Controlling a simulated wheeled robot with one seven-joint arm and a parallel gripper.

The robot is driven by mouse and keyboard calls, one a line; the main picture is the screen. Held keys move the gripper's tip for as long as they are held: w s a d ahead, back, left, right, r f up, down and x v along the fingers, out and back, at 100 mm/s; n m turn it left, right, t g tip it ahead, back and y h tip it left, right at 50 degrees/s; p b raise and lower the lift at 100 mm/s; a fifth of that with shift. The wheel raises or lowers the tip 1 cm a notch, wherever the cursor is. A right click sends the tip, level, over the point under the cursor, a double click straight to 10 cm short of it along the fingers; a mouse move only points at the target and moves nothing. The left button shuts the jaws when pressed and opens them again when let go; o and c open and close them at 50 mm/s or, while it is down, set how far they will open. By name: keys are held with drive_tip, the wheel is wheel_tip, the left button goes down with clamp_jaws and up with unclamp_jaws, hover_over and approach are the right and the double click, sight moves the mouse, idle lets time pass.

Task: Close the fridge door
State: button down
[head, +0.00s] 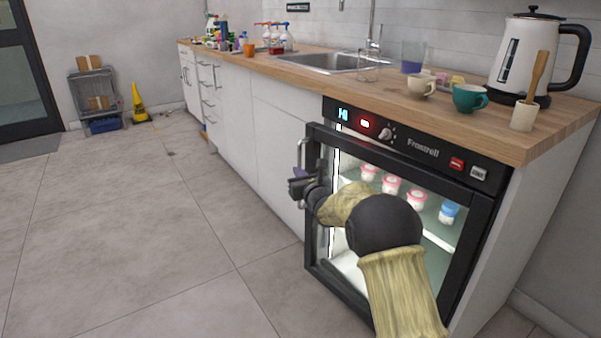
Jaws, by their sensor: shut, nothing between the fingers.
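The under-counter fridge (425,147) is black, with a glass door (470,235) in a black frame. The door's left edge stands a little out from the fridge body, so it looks slightly ajar, with its hinge side at the right. A light vertical handle (302,155) is on the door's left edge. My gripper (294,187) is shut and empty, at the door's left edge beside the lower part of the handle. I cannot tell whether it touches the door. My arm hides the middle of the glass.
Small jars (391,185) with pink and blue lids stand on a shelf inside the fridge. The wooden counter (440,121) above holds cups, a kettle (530,55) and a sink (330,62). The floor (150,230) to the left is clear.

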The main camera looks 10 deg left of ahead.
drive_tip(key=s+d+n+g+h+p, duration=0.3)
drive_tip(key=s+d+n, duration=0.6)
drive_tip(key=s, duration=0.5)
drive_tip(key=s+d+n+g+h+p, duration=0.3)
drive_tip(key=s+d+n+g+p, duration=0.2)
drive_tip(key=s+d+n, duration=0.5)
drive_tip(key=s+d+r+n+g+h+p, duration=0.1)
drive_tip(key=s+d+n+g+h+p, duration=0.2)
drive_tip(key=s+d+n, duration=0.7)
drive_tip(key=s+g+p, duration=0.1)
drive_tip(key=s+g, duration=0.1)
drive_tip(key=s, duration=0.7)
drive_tip(key=shift+s+d+n+p, duration=0.2)
drive_tip(key=shift+n+p, duration=0.2)
drive_tip(key=shift+a, duration=0.15)
